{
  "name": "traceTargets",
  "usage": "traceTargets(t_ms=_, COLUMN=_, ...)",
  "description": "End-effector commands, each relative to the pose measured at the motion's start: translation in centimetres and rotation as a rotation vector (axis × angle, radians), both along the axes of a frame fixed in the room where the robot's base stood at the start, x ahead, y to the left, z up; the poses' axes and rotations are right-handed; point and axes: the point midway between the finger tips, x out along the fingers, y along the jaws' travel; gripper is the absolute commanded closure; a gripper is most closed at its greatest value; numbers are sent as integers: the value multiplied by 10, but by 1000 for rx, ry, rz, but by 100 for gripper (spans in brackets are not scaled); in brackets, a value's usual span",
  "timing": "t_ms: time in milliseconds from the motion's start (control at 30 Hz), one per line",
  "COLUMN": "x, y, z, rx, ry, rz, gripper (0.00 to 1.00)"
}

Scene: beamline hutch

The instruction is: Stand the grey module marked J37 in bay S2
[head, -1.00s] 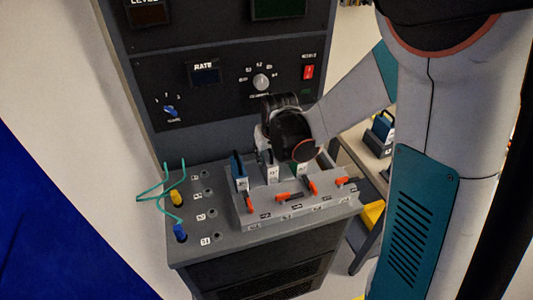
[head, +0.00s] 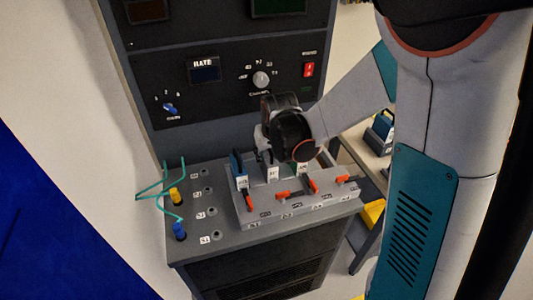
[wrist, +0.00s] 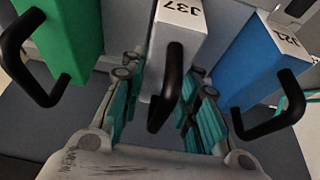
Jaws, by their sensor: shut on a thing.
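The grey module marked J37 (wrist: 181,20) stands between a green module (wrist: 68,40) and a blue module marked J21 (wrist: 262,58) in the wrist view. My gripper (wrist: 165,115) is shut on the grey module, with teal finger pads on either side and its black handle between them. In the head view the grey module (head: 272,173) is upright at the second position from the left of the grey bay block (head: 252,217), under my gripper (head: 268,155). The bay labels are too small to read surely, and the module's lower part is hidden, so I cannot tell how deep it sits.
Several orange levers, one of them at the second position (head: 289,195), lie along the block at differing angles. Yellow (head: 175,196) and blue (head: 179,231) plugs with a teal cable stand at the left. A panel with knobs (head: 261,79) rises close behind my gripper.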

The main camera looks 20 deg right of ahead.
Motion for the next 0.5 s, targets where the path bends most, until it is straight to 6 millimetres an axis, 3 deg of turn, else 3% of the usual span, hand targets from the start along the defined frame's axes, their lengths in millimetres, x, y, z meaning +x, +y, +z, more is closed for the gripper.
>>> traceTargets(t_ms=167, x=0, y=0, z=-2, rx=0, ry=0, rz=0, gripper=100)
traceTargets(t_ms=200, x=0, y=0, z=-2, rx=0, ry=0, rz=0, gripper=69)
traceTargets(t_ms=300, x=0, y=0, z=-2, rx=0, ry=0, rz=0, gripper=48)
traceTargets(t_ms=500, x=0, y=0, z=-2, rx=0, ry=0, rz=0, gripper=48)
